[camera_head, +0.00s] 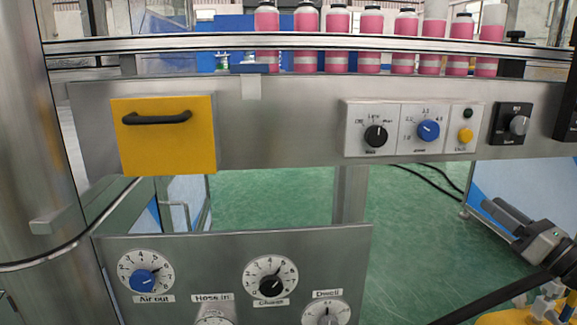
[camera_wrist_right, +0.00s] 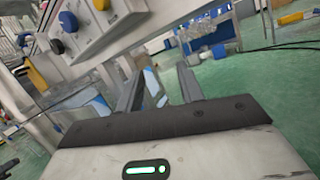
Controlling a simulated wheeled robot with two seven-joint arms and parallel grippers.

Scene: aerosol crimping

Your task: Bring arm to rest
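My right gripper (camera_head: 496,207) is at the lower right in the head view, out over the floor and clear of the machine panels. It also shows in the right wrist view (camera_wrist_right: 156,76), where its two fingers stand apart with nothing held between them. My left gripper is not in the head view.
A steel machine front carries a yellow plate with a black handle (camera_head: 168,134) and a knob panel (camera_head: 395,108). A lower dial panel (camera_head: 215,265) is in front. Pink bottles (camera_head: 337,38) line the conveyor (camera_head: 160,45). Green floor (camera_head: 410,240) is open at right.

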